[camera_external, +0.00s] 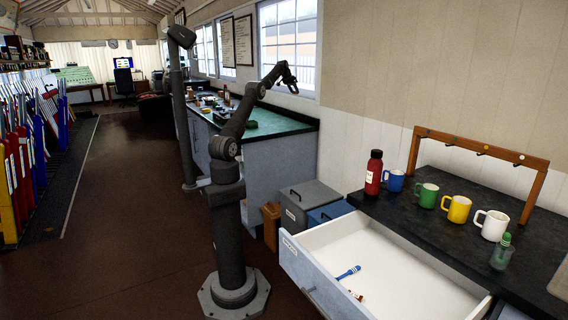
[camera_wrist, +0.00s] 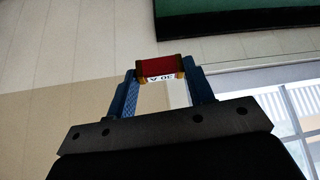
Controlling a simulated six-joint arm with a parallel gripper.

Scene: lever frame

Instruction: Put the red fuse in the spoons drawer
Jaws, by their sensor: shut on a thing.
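The red fuse (camera_wrist: 160,67) has brass-coloured ends and a white "30 A" label. In the wrist view it is held crosswise between the two blue fingertips of my gripper (camera_wrist: 161,76), which is shut on it. In the external view my gripper (camera_external: 286,77) is raised high near the window, above the green-topped counter; the fuse is too small to make out there. An open drawer (camera_external: 430,275) with a pale interior sticks out at the lower right, well away from and below my gripper. Its front label is too small to read.
The drawer holds a blue-handled item (camera_external: 348,272) and a small red-and-white item (camera_external: 356,296). Grey (camera_external: 310,200) and blue bins stand behind the drawer.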

